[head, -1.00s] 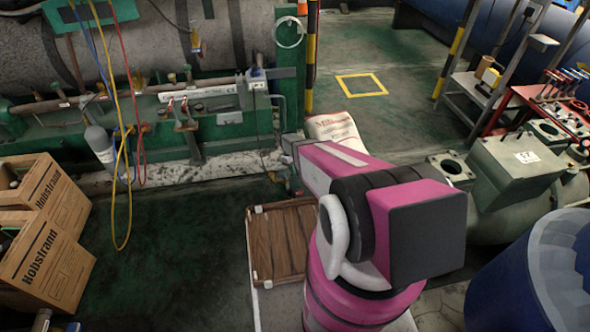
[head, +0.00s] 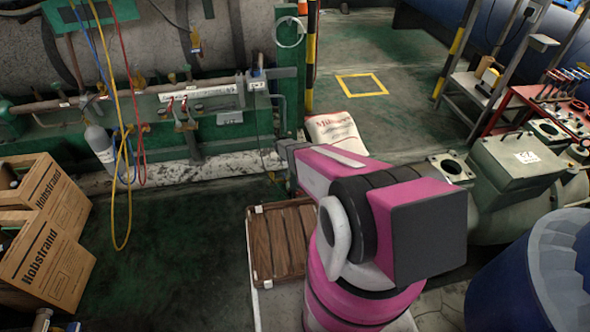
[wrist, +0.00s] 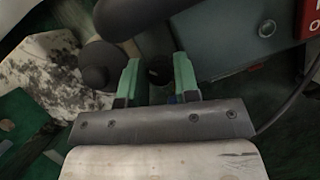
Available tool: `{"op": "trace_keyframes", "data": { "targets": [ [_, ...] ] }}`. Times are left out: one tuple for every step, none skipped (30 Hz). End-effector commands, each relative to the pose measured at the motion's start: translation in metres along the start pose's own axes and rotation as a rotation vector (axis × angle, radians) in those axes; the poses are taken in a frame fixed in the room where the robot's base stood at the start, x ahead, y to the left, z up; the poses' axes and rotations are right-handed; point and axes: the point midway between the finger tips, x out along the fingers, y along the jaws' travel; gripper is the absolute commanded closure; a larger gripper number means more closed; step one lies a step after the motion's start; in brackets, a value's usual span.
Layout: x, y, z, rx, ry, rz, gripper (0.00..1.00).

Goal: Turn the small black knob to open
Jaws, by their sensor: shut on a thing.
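My gripper (wrist: 159,82) shows in the wrist view with its two green fingers on either side of a small dark round knob (wrist: 159,68). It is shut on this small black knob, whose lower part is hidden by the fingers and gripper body. A larger dark rounded knob (wrist: 97,66) stands just left of the left finger. In the head view my pink arm reaches away toward the green frame, and I cannot make out the gripper or the small knob there.
A thick black rounded part (wrist: 138,14) lies just beyond the fingers, with a grey-green housing (wrist: 235,45) at the right. A white sack (head: 335,132) and a wooden pallet (head: 282,240) are near my arm. Yellow hose (head: 122,190) hangs at the left.

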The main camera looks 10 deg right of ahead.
Motion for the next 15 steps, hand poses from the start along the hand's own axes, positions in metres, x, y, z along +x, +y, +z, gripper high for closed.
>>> {"op": "trace_keyframes", "data": {
  "targets": [
    [-0.0004, -0.0018, 0.0008, -0.041, -0.001, 0.016, 0.95],
    [-0.0004, -0.0018, 0.0008, -0.067, 0.000, 0.027, 0.95],
    [-0.0005, -0.0020, 0.0009, -0.101, 0.000, 0.041, 0.95],
    [-0.0005, -0.0019, 0.0009, -0.127, 0.000, 0.053, 0.95],
    [-0.0005, -0.0018, 0.0010, -0.155, 0.000, 0.064, 0.95],
    [-0.0006, -0.0019, 0.0011, -0.190, -0.001, 0.078, 0.95],
    [-0.0007, -0.0018, 0.0011, -0.216, 0.000, 0.089, 0.95],
    [-0.0007, -0.0019, 0.0011, -0.241, 0.000, 0.100, 0.95],
    [-0.0008, -0.0019, 0.0012, -0.276, 0.000, 0.115, 0.95],
    [-0.0008, -0.0018, 0.0012, -0.303, 0.000, 0.126, 0.95],
    [-0.0008, -0.0020, 0.0014, -0.330, -0.001, 0.136, 0.95],
    [-0.0008, -0.0018, 0.0013, -0.365, 0.000, 0.152, 0.95],
    [-0.0007, -0.0020, 0.0013, -0.390, 0.000, 0.162, 0.95],
    [-0.0007, -0.0020, 0.0013, -0.415, 0.000, 0.172, 0.95],
    [-0.0007, -0.0021, 0.0013, -0.449, 0.000, 0.187, 0.95]
  ]
}}
